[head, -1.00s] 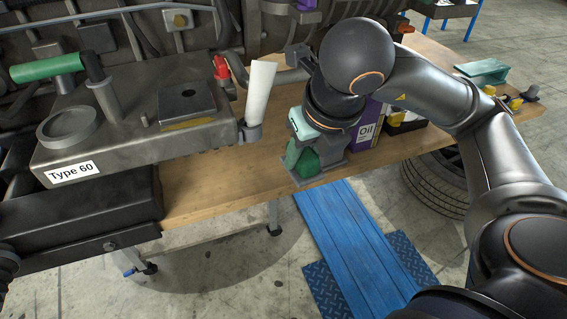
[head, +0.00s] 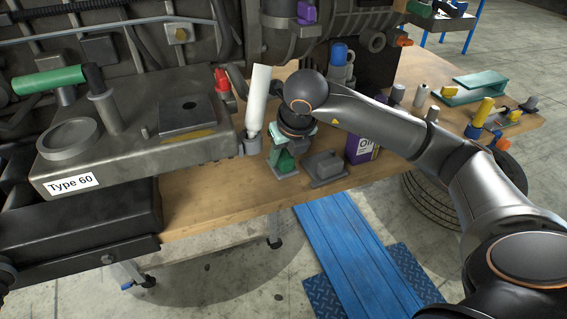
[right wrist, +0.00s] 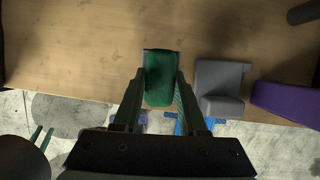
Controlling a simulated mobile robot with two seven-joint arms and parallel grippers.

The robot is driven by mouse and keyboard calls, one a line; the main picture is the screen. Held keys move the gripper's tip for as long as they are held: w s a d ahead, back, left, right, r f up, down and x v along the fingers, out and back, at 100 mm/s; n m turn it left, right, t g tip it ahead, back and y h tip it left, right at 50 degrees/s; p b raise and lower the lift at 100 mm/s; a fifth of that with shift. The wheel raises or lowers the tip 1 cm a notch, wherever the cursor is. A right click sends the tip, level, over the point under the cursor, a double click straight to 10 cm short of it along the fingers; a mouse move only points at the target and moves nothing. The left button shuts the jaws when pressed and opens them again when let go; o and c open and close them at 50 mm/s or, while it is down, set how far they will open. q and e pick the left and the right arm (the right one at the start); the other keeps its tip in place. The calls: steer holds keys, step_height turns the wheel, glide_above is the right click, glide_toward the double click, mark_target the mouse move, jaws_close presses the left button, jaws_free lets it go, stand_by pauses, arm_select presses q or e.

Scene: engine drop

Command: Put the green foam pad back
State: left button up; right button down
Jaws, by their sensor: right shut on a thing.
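The green foam pad (head: 286,162) is between the fingers of my right gripper (head: 288,148), low by the front edge of the wooden bench. In the right wrist view the pad (right wrist: 161,75) sits between the two green-lined fingers of the gripper (right wrist: 160,96), which is shut on it. I cannot tell whether the pad's underside touches the bench or the small grey piece seen under it. A grey block on a flat base (head: 325,167) stands just right of the pad, apart from it; it also shows in the right wrist view (right wrist: 220,82).
A white cylinder (head: 258,98) stands close behind and left of the pad. A purple-and-white oil can (head: 361,146) is to the right. The Type 60 metal unit (head: 130,150) fills the left. Bare wood (head: 205,200) lies left of the pad.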

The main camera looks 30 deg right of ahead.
mark_target(283, 166)
step_height(283, 166, down, 3)
steer(key=shift+r, duration=0.1)
steer(key=shift+f, duration=0.35)
steer(key=shift+c, duration=2.2)
jaws_free()
steer(key=shift+r, duration=0.1)
